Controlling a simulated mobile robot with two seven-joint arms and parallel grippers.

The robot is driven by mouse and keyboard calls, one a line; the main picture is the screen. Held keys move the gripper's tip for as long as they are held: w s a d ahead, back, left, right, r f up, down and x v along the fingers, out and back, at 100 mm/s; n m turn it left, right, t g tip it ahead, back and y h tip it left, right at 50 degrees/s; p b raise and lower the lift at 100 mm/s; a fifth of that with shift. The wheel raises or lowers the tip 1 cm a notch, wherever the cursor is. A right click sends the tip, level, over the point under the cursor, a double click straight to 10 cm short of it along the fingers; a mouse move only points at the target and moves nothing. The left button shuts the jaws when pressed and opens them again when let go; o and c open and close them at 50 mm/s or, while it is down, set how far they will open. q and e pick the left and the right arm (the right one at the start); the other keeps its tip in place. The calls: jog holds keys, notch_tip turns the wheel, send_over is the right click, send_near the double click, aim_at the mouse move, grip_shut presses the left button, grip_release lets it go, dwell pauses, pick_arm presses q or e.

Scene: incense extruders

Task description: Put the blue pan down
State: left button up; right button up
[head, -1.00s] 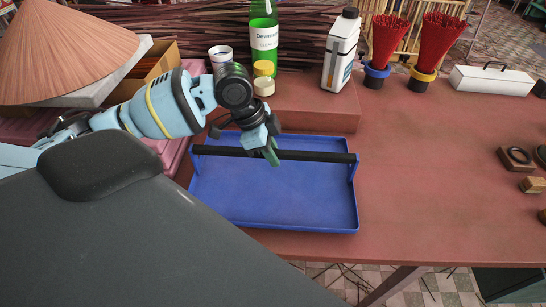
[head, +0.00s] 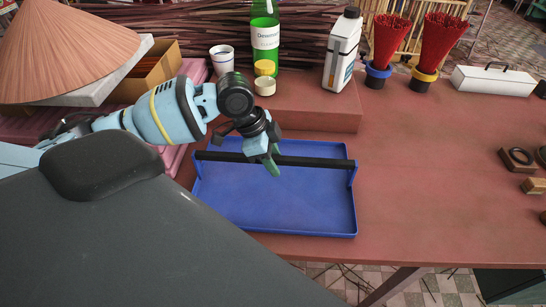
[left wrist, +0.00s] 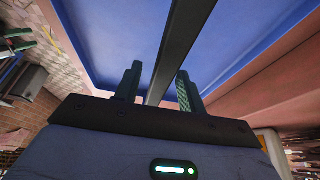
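The blue pan (head: 290,210) is a shallow rectangular tray with a black bar handle (head: 318,162) held between two blue end posts. It looks level and appears to rest on the red table's front part. My left gripper (head: 270,162) is at the middle of the handle, its green fingertips pointing down on either side of the bar. In the left wrist view the bar (left wrist: 178,50) runs between the two fingers (left wrist: 158,88) with a narrow gap on each side, so the gripper looks open around it. My right gripper is not in view.
Behind the pan is a raised red block (head: 315,112).

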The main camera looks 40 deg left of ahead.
pick_arm(q)
jog(key=p+v, duration=0.1)
jog(key=v, duration=1.1)
jog(key=shift+d+r, duration=0.1)
jog(key=shift+d, duration=0.05)
